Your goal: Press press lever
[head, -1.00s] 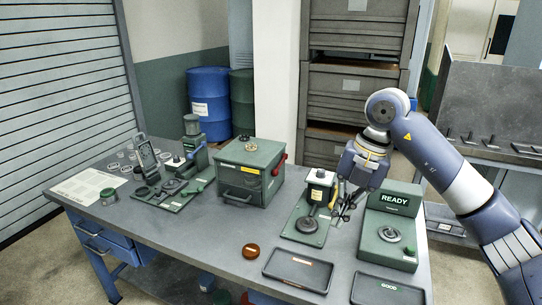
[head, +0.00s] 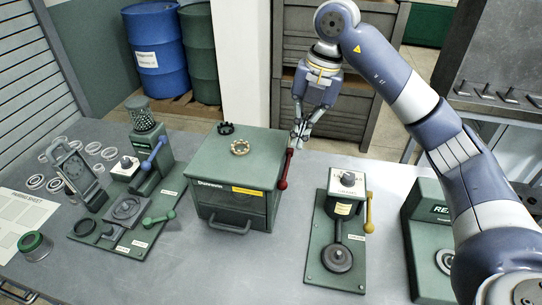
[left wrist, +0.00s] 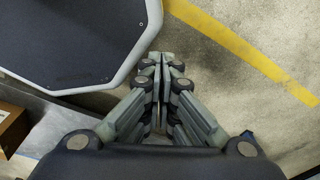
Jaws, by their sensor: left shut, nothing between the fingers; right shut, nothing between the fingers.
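Several levers show in the head view, and I cannot read which one is labelled for the press. A red lever (head: 284,170) stands at the right side of the green box (head: 222,188). A yellow lever (head: 369,213) is on the right of a green fixture (head: 316,258). A blue lever (head: 153,155) and a green lever (head: 158,218) are on the left station. My right gripper (head: 299,139) is shut and empty, close to the top of the red lever; I cannot tell whether they touch. My left gripper (left wrist: 161,60) is shut and empty above the floor.
The grey workbench (head: 262,270) is clear in front of the green box. Loose rings (head: 55,185) lie at the left. A green device (head: 428,212) stands at the right, partly behind my right arm. Blue (head: 156,55) and green drums stand behind the bench.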

